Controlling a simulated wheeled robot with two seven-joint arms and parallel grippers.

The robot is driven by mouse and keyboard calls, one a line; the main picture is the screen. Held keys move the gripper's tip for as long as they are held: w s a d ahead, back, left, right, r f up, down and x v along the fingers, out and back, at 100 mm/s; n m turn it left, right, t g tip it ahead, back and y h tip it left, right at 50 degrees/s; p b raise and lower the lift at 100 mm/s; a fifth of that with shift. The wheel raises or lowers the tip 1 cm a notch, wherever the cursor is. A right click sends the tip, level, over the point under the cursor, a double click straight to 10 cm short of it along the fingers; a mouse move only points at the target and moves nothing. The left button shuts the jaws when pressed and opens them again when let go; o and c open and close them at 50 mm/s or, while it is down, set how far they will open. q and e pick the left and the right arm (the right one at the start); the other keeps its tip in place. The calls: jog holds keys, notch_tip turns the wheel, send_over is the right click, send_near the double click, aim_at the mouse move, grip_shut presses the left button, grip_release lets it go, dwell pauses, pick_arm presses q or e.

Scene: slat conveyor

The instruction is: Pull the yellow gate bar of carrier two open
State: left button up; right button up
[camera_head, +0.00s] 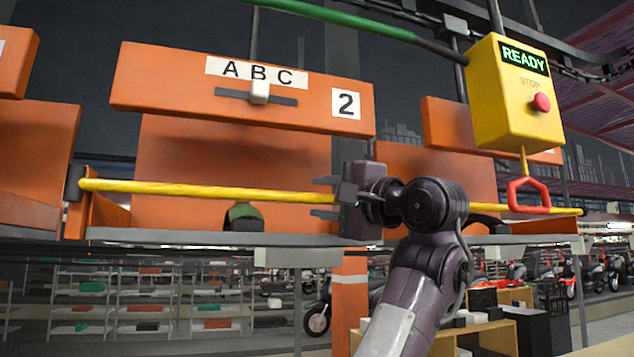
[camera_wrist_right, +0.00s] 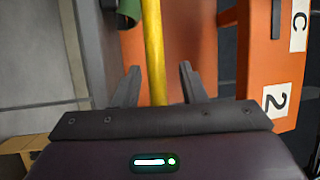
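The yellow gate bar (camera_head: 200,190) runs across the front of the orange carrier marked 2 (camera_head: 150,80), closed from a dark pivot (camera_head: 74,183) at the left to beyond my right arm. My right gripper (camera_head: 322,197) is at the bar near the carrier's right side, one finger above it and one below. In the right wrist view the bar (camera_wrist_right: 153,45) passes between the spread fingers of my right gripper (camera_wrist_right: 158,78), with gaps on both sides. The bar behind the gripper body is hidden. My left gripper is not in view.
A green item (camera_head: 243,216) lies on the carrier's grey shelf edge (camera_head: 200,238). A yellow control box (camera_head: 510,95) with a READY display and a red pull handle (camera_head: 528,196) hangs at the right. Other orange carriers (camera_head: 40,150) stand on both sides.

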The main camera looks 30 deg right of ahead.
jog(key=shift+f+p+x, duration=0.15)
jog(key=shift+x, duration=0.55)
jog(key=shift+f+p+x, duration=0.1)
jog(key=shift+p+x, duration=0.05)
jog(key=shift+x, duration=0.55)
jog(key=shift+s, duration=0.15)
jog(key=shift+c, duration=0.5)
jog(key=shift+s, duration=0.1)
jog(key=shift+c, duration=1.2)
grip_shut()
